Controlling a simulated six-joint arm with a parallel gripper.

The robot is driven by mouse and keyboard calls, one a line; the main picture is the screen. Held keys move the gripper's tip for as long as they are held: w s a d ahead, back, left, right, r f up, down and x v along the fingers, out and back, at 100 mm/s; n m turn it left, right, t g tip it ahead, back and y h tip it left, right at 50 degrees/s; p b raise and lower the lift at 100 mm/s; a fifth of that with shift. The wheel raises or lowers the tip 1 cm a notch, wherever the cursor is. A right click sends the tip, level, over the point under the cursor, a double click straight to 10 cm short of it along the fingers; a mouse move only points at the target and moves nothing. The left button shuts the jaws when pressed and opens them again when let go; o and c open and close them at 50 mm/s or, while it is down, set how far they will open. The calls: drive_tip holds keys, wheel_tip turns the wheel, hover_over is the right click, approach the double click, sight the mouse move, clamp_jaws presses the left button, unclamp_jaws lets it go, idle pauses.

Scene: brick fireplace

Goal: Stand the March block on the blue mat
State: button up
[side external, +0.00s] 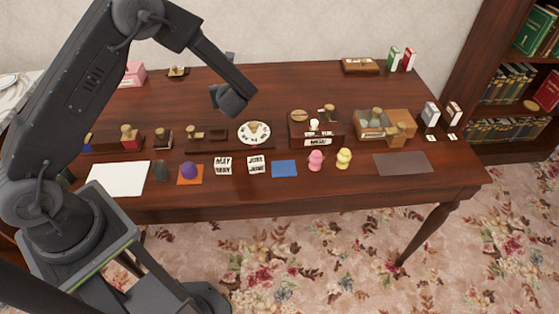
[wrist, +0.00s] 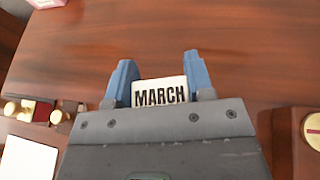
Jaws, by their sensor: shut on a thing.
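The March block (wrist: 159,92) is white with black letters reading MARCH. It sits between the two blue fingers of my gripper (wrist: 158,68) in the wrist view, with its lettered face towards the camera. In the side view my gripper (side external: 231,97) is over the back half of the table, left of and behind the blue mat; the block cannot be made out there. The blue mat (side external: 284,169) lies flat and bare near the table's front edge.
White lettered blocks stand left of the mat, one pair (side external: 223,166) reading MAY on top, another (side external: 256,165) including JUNE. A white dial (side external: 254,132) and a wooden stand (side external: 316,134) are behind.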

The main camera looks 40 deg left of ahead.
drive_tip(key=s+d+n+g+y, duration=0.15)
drive_tip(key=s+d, duration=0.45)
drive_tip(key=d, duration=0.6)
hover_over(281, 165)
drive_tip(key=a, duration=0.1)
drive_tip(key=shift+n+g, duration=0.35)
drive_tip(key=shift+n, duration=0.1)
wheel_tip(281, 165, down, 7)
drive_tip(key=shift+s+r, duration=0.1)
drive_tip(key=shift+r, duration=0.1)
drive_tip(key=shift+d+f, duration=0.3)
drive_tip(key=shift+d, duration=0.15)
drive_tip(key=shift+f, duration=2)
drive_tip(key=shift+f, duration=0.15)
drive_tip(key=o, duration=0.7)
